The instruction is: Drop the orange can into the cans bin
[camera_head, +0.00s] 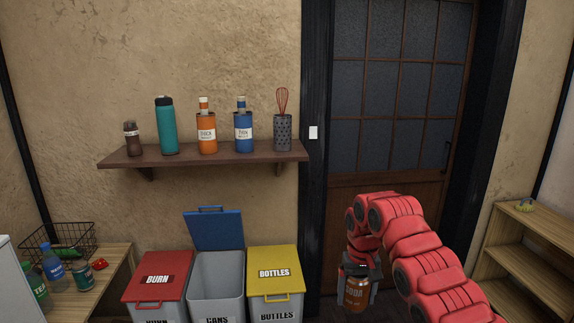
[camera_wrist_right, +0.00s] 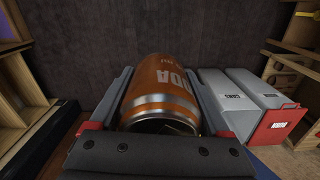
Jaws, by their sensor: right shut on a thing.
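The orange soda can (camera_head: 356,292) is held by my right gripper (camera_head: 358,285), low in front of the door and to the right of the bins. In the right wrist view the orange can (camera_wrist_right: 165,92) lies between the two fingers of my right gripper (camera_wrist_right: 160,100). The cans bin (camera_head: 217,275) is grey, stands in the middle of three bins, and its blue lid (camera_head: 215,230) is raised. The can is apart from this bin. My left gripper is not in view.
The burn bin (camera_head: 158,277) has a red lid, shut. The bottles bin (camera_head: 274,270), yellow lid shut, stands between the cans bin and my right gripper. A wall shelf (camera_head: 205,156) with bottles hangs above. A wooden table (camera_head: 105,285) is at left, shelving (camera_head: 530,255) at right.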

